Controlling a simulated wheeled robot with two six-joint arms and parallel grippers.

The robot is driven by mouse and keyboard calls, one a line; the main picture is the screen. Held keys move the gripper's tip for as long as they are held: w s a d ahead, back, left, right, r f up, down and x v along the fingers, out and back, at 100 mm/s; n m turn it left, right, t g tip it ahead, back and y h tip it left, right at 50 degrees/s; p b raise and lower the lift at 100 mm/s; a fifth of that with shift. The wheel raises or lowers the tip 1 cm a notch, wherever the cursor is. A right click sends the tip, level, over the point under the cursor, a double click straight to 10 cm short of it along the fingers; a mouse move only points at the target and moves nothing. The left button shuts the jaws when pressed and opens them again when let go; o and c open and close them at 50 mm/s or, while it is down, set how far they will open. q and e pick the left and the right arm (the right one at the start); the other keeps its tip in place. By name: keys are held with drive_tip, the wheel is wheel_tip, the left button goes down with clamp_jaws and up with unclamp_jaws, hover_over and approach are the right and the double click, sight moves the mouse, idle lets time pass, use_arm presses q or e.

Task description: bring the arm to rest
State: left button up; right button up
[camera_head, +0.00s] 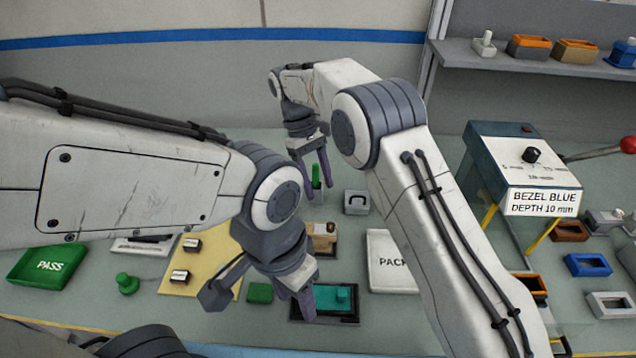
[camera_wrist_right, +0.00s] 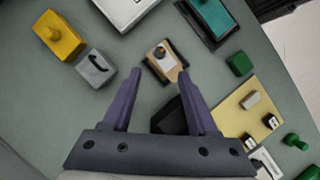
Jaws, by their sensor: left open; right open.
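My left gripper (camera_head: 300,297) is the lower one, open and pointing down beside a teal block (camera_head: 343,297) in a black tray (camera_head: 325,317). I see nothing held in it. My right gripper (camera_head: 315,178) is farther back, pointing down; in the right wrist view its two fingers (camera_wrist_right: 158,80) are spread apart with nothing between them. A tan block with a knob (camera_wrist_right: 162,62) lies beyond those fingertips, and it also shows in the head view (camera_head: 320,238). My right arm hides part of the table.
A grey block with a handle (camera_head: 356,202) and a white PACK panel (camera_head: 390,250) lie nearby. A yellow board (camera_head: 205,265), a green block (camera_head: 260,293) and a green PASS box (camera_head: 48,267) are left. A labelled control box (camera_head: 515,170) stands right, below a shelf (camera_head: 540,63).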

drive_tip(key=shift+r, duration=0.15)
idle(0.3)
drive_tip(key=s+d+r+t+y, duration=0.15)
drive_tip(key=s+r, duration=0.25)
drive_tip(key=s, duration=0.6)
drive_tip(key=s+d+r+t+y, duration=0.15)
drive_tip(key=s+r, duration=0.25)
drive_tip(key=s, duration=0.6)
drive_tip(key=s+d+f, duration=0.1)
drive_tip(key=s+d, duration=0.1)
drive_tip(key=s, duration=0.3)
drive_tip(key=s+d+f+m+y, duration=0.1)
drive_tip(key=s+d, duration=0.2)
drive_tip(key=s, duration=0.2)
drive_tip(key=shift+f+m, duration=0.3)
drive_tip(key=shift+f, duration=0.05)
